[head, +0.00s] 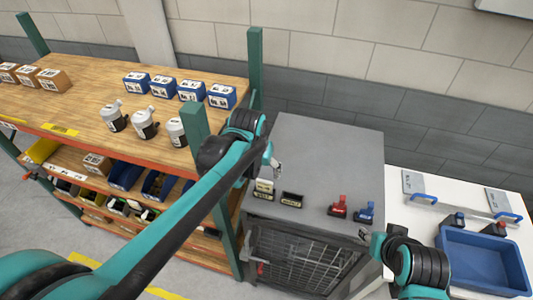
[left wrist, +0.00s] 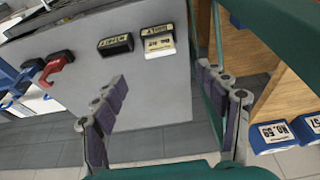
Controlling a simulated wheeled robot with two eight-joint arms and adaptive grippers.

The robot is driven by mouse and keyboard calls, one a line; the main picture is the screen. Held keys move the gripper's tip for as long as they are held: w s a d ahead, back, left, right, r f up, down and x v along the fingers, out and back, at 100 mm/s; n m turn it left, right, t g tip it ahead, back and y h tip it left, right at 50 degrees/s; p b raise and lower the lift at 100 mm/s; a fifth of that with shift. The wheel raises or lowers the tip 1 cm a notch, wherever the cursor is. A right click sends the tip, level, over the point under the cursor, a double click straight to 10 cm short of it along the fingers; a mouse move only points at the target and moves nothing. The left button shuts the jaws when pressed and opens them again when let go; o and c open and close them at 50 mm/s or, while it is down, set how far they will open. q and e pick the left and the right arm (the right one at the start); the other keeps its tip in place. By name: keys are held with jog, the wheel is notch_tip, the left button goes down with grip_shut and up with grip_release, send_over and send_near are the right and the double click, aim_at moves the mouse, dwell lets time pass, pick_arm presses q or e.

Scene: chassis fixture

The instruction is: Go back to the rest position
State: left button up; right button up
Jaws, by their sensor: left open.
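My left gripper (head: 273,164) hangs over the left part of the grey cabinet, beside the shelf's green post. In the left wrist view its two fingers (left wrist: 165,98) stand wide apart with nothing between them. My right gripper (head: 371,243) is at the cabinet's front right corner, small and partly hidden by its own wrist; its jaw state is unclear. Two small labelled bins, one cream-fronted (head: 264,189) and one black (head: 292,199), stand on the cabinet top in front of the left gripper. The left wrist view also shows the black one (left wrist: 115,44).
The grey cabinet (head: 325,150) carries a red clamp-like part (head: 338,206) and a blue one (head: 365,213). The wooden shelf (head: 75,95) with boxes and canisters is at left. A blue tray (head: 480,262) sits on the white table at right. The cabinet's back is clear.

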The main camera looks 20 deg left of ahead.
pick_arm(q)
jog(key=s+a+f+t+b, duration=0.1)
jog(key=s+f+b, duration=0.3)
jog(key=f+b, duration=0.4)
jog(key=s+f+t+b, duration=0.1)
jog(key=s+f+b, duration=0.3)
jog(key=f+b, duration=0.5)
jog(key=s+a+f+t+b, duration=0.1)
jog(key=s+f+b, duration=0.4)
jog(key=f+b, duration=0.4)
jog(key=shift+a+f+t, duration=0.15)
jog(key=shift+a+t, duration=0.15)
jog(key=shift+t, duration=0.1)
